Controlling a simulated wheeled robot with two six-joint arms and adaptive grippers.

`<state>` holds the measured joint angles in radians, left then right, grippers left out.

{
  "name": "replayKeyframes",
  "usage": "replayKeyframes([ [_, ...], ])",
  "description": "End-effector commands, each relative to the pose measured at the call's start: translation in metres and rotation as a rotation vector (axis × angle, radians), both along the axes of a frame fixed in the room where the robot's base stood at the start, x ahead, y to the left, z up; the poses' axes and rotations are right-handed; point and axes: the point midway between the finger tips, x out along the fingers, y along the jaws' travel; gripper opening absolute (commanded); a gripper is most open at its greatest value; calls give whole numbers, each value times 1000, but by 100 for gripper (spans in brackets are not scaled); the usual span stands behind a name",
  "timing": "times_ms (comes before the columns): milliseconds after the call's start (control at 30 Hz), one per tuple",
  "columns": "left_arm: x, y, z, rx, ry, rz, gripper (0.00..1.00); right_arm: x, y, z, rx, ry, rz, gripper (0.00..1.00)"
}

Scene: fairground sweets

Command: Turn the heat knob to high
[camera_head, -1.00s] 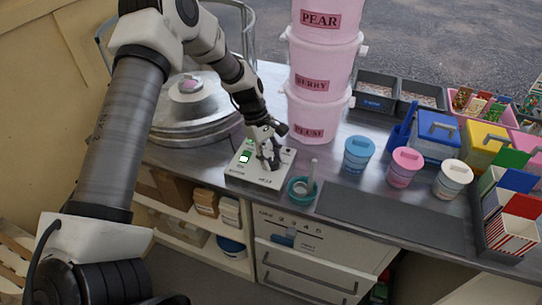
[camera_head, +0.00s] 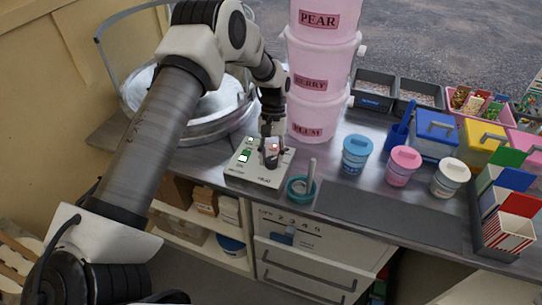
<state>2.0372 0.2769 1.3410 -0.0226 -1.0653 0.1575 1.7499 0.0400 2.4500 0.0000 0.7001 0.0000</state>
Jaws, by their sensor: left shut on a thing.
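A white control box (camera_head: 258,177) sits on the metal counter, left of a teal cup with a stick in it. A green switch (camera_head: 245,155) shows on the box's left part, with a small green light above it. A small red light (camera_head: 274,146) shows near the fingers. My left gripper (camera_head: 271,158) points down at the right part of the box and is shut on the dark heat knob (camera_head: 271,163). The fingers hide much of the knob, so its pointer setting cannot be read. My right gripper is not in view.
A round metal machine (camera_head: 215,115) stands behind left of the box. Stacked pink tubs (camera_head: 312,120) stand close behind it. The teal cup (camera_head: 299,190) is at its front right. A dark mat (camera_head: 390,213) and lidded jars (camera_head: 402,165) lie further right.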

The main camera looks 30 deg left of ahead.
Motion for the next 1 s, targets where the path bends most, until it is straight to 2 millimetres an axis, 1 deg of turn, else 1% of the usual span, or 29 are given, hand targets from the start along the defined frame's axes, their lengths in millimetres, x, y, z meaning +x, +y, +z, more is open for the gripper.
replayKeyframes([
  [33,-2,-1,-2,0,7,-45,3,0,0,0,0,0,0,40],
  [200,-1,-2,-2,0,6,-196,3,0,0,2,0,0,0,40],
  [500,-1,-2,-2,-1,5,-395,3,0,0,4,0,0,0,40],
  [700,0,-2,-1,-1,3,-462,3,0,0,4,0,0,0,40],
  [1000,0,-2,-1,-1,2,-487,3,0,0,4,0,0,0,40],
])
